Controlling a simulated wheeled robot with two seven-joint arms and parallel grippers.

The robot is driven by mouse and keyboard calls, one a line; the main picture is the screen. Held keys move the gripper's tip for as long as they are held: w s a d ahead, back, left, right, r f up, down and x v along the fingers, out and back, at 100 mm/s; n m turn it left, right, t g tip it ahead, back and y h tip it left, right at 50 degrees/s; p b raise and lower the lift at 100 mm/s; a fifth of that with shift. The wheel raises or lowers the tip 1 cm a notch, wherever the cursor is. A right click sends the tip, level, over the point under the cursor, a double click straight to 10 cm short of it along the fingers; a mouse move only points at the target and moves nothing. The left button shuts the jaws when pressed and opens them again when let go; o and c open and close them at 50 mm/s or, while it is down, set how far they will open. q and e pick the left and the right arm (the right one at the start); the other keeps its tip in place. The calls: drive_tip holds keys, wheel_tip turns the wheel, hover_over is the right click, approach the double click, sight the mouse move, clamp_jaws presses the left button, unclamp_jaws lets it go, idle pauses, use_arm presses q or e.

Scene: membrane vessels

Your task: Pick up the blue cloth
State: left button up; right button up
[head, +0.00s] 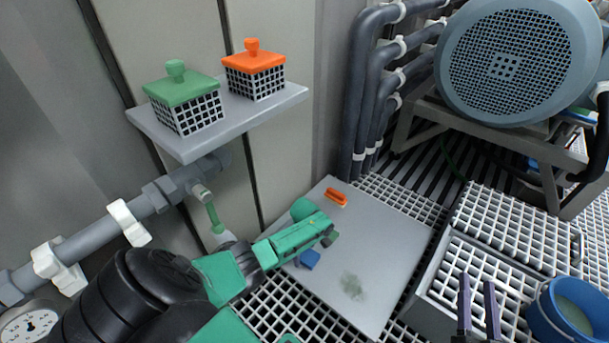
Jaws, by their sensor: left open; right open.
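The blue cloth (310,260) is a small dark-blue patch on the grey floor plate (393,232), left of its middle. My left gripper (328,238) is at the end of the green and black arm, just above the cloth in the picture. The wrist hides part of the area around the cloth, and I cannot tell whether they touch. The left fingers are small and hard to make out. My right gripper (478,300) shows two dark, parallel fingers at the bottom right, apart with nothing between them, well away from the cloth.
An orange item (336,197) and a greenish stain (351,285) are on the plate. A wall shelf (225,122) holds green-lidded (185,100) and orange-lidded (254,72) baskets. A pipe (95,237) runs left. A white-grid crate (505,225) and blue bucket (574,310) stand right.

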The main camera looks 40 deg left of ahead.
use_arm(q)
drive_tip(key=shift+f, duration=0.3)
drive_tip(key=c, duration=1.2)
drive_tip(key=shift+c, duration=0.2)
use_arm(e)
drive_tip(key=shift+t, duration=0.9)
drive_tip(key=r, duration=0.2)
drive_tip(key=w+r, duration=0.1)
drive_tip(key=r, duration=0.2)
drive_tip(key=shift+w+d+r, duration=0.2)
drive_tip(key=shift+d+r, duration=0.1)
drive_tip(key=shift+r, duration=0.05)
